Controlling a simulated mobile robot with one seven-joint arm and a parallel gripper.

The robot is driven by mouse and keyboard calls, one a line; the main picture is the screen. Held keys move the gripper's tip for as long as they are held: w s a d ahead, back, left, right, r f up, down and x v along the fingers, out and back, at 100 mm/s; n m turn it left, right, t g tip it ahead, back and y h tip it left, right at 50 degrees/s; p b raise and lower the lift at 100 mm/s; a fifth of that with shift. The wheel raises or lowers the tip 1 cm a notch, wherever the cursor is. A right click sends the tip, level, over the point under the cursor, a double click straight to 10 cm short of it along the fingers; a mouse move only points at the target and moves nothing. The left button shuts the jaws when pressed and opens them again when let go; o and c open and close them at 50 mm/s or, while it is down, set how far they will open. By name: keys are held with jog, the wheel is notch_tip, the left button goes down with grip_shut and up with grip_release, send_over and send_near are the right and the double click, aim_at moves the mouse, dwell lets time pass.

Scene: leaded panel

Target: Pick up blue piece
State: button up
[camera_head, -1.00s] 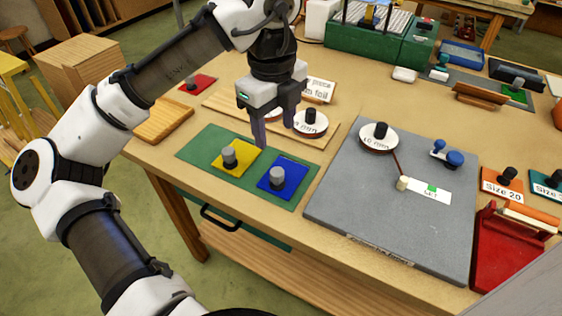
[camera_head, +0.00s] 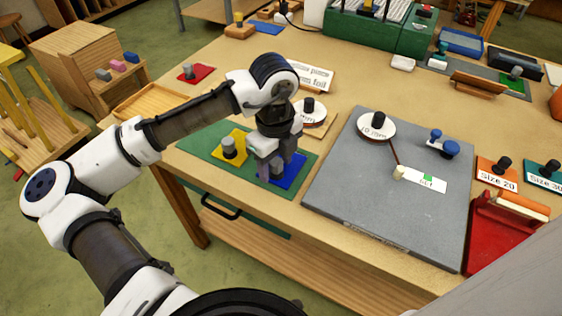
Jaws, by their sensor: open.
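The blue piece (camera_head: 292,174) is a flat square with a grey knob, lying on the right part of a green mat (camera_head: 202,141). A yellow piece (camera_head: 238,138) with a similar grey knob (camera_head: 229,147) lies to its left on the same mat. My gripper (camera_head: 276,172) is open and points down over the blue piece, with its fingers about the knob. The fingers hide most of the knob, so I cannot tell whether they touch it.
A grey board (camera_head: 340,205) with a round labelled spool (camera_head: 376,128) lies to the right. Another labelled disc (camera_head: 308,113) stands behind my gripper. A red piece (camera_head: 195,75) lies farther back. The table's front edge is close to the mat.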

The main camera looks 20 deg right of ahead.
aim_at(276, 161)
jog(key=shift+f, duration=0.35)
jog(key=c, duration=1)
jog(key=shift+r, duration=0.15)
notch_tip(276, 161, up, 20)
jog(key=b, duration=0.1)
